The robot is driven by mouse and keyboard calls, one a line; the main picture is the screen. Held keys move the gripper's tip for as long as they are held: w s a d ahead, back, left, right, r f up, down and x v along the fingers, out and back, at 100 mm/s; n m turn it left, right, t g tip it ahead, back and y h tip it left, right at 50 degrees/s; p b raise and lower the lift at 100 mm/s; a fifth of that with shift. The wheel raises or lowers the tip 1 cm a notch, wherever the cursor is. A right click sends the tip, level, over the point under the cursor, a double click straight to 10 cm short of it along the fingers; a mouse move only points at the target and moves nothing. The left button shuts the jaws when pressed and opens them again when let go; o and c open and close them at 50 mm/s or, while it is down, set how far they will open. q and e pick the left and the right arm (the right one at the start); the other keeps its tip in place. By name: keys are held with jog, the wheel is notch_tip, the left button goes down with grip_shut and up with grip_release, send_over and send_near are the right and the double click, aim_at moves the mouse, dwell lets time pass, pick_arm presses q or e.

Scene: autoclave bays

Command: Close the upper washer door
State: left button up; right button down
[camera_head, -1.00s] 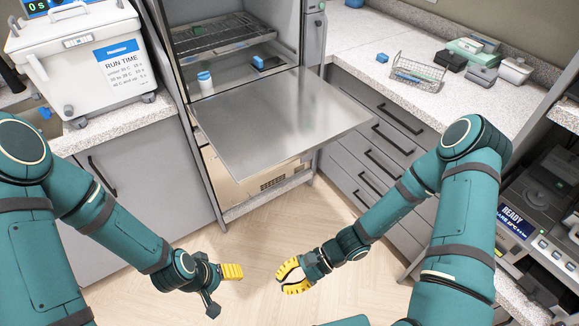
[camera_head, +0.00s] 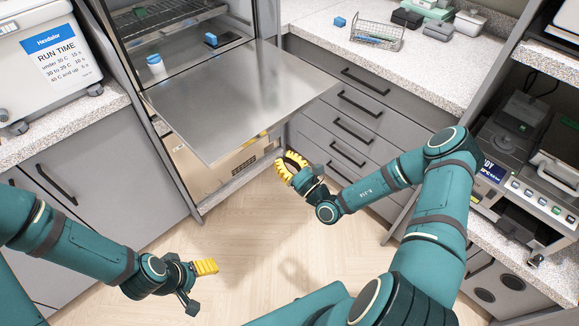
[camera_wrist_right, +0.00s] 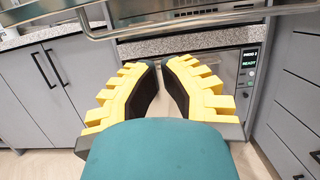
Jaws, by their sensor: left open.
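The upper washer door (camera_head: 240,100) is a flat metal panel, folded down and lying about level in front of the open washer chamber. A bottle with a blue band (camera_head: 156,65) and a small blue item (camera_head: 211,40) are at the chamber. My right gripper (camera_head: 281,165) is just below and in front of the door's near right corner in the head view, apparently apart from it. In the right wrist view its yellow fingers (camera_wrist_right: 160,66) curve inward, with a narrow empty gap between the tips. My left gripper (camera_head: 209,267) is open and empty, low over the floor.
Grey drawers (camera_head: 350,130) with dark handles stand right of the washer. The counter above holds a wire basket (camera_head: 377,37). A dark device (camera_head: 515,150) is at the right. A metal bar (camera_wrist_right: 200,22) crosses the top of the wrist view. Floor in front is clear.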

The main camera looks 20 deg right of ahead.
jog(key=w+a+r+b, duration=0.1)
jog(key=w+r, duration=0.3)
jog(key=r, duration=0.1)
jog(key=shift+w+a, duration=0.3)
jog(key=shift+a, duration=0.1)
jog(key=shift+r, duration=0.2)
